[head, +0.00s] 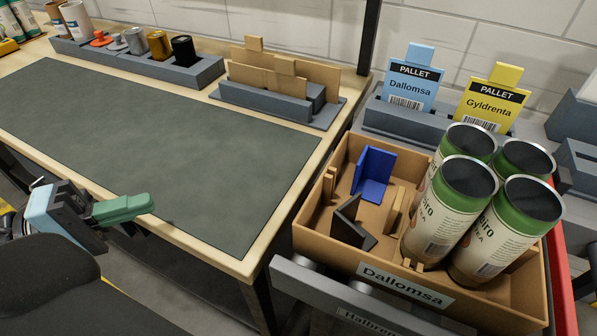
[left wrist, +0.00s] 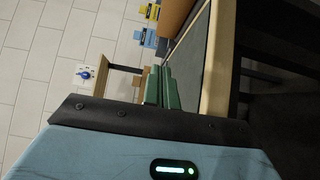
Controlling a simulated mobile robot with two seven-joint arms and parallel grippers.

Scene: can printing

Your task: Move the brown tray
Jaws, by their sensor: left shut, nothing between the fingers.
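The brown tray (head: 325,243) stands at the right of the head view, with a "Dallomsa" label (head: 405,284) on its front. Several green-topped cans (head: 485,235) stand upright in its right part. A blue angled piece (head: 374,174), a black angled piece (head: 352,222) and light brown pieces lie in its left part. My left gripper (head: 148,202) is at the left, beside the table's front edge and well away from the tray. Its green fingers are shut and empty; they also show in the left wrist view (left wrist: 160,90). My right gripper is not in view.
A table with a bare dark mat (head: 150,150) lies between my left gripper and the tray. Grey holders with small cans (head: 160,62) and brown boards (head: 285,80) stand at its back. Two pallet cards, blue (head: 410,82) and yellow (head: 492,100), stand behind the tray.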

